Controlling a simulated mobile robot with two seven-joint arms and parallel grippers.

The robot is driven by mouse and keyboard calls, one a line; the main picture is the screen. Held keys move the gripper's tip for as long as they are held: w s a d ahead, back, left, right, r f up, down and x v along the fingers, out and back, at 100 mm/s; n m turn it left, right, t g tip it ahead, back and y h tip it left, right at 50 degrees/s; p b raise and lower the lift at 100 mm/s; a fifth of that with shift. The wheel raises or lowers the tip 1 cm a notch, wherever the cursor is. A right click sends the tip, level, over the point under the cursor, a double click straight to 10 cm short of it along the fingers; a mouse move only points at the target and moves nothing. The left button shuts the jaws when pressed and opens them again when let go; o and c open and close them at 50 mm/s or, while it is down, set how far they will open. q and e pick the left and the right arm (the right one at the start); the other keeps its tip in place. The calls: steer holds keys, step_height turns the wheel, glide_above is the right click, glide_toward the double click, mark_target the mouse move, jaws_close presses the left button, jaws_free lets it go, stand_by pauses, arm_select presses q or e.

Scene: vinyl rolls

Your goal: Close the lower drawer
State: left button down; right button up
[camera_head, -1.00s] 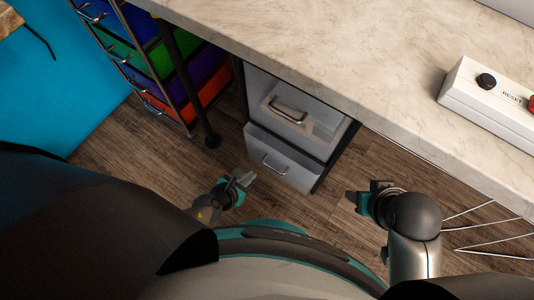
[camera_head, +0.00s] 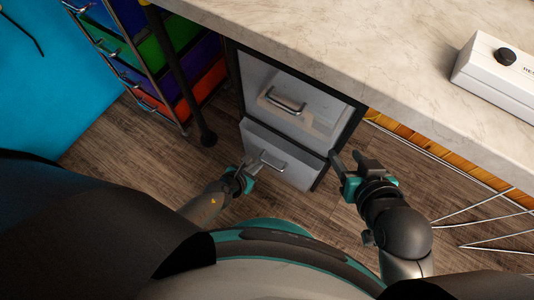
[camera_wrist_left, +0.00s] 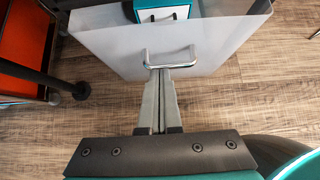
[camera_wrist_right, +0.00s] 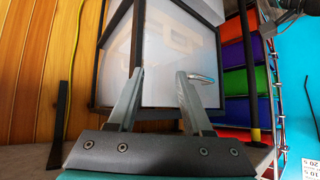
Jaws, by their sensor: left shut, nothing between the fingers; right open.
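The lower drawer (camera_head: 298,171) of the grey cabinet stands pulled out below the upper drawer (camera_head: 318,112), its silver handle (camera_head: 273,161) on the front. My left gripper (camera_head: 252,165) is shut and empty, just in front of that handle. In the left wrist view its fingertips (camera_wrist_left: 160,70) overlap the handle's lower edge (camera_wrist_left: 189,52) against the pale front panel (camera_wrist_left: 105,45); I cannot tell whether they touch. My right gripper (camera_head: 346,162) is open and empty, beside the cabinet's right edge. In the right wrist view its fingers (camera_wrist_right: 160,80) stand apart before the cabinet (camera_wrist_right: 155,45).
A marble-look worktop (camera_head: 385,60) overhangs the cabinet, with a white button box (camera_head: 500,80) on it. A rack of coloured drawers (camera_head: 180,60) and a dark leg (camera_head: 185,90) stand left. Thin white rods (camera_head: 480,212) lie at right. Wooden floor (camera_head: 120,150) is clear in front.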

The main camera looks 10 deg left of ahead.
mark_target(272, 151)
arm_select(q)
steer(key=shift+w+d+f+b, duration=0.35)
steer(key=shift+w+f+b, duration=0.1)
steer(key=shift+w, duration=0.55)
steer(key=shift+w+d+f+b, duration=0.35)
steer(key=shift+w+b, duration=0.15)
steer(key=shift+w, duration=0.5)
steer(key=shift+w+d+f+b, duration=0.35)
steer(key=shift+w+b, duration=0.1)
steer(key=shift+w, duration=0.55)
arm_select(e)
steer(key=shift+w+a+r+t+y, duration=0.15)
steer(key=shift+a+r+t+y, duration=0.3)
steer(key=shift+a+t, duration=0.4)
steer(key=shift+w+a+r+t+y, duration=0.1)
steer(key=shift+a+r+t+y, duration=0.2)
steer(key=shift+a+t+y, duration=0.4)
steer(key=shift+w+a+r+t+y, duration=0.15)
steer(key=shift+a+r+t+y, duration=0.25)
steer(key=shift+a+t, duration=0.55)
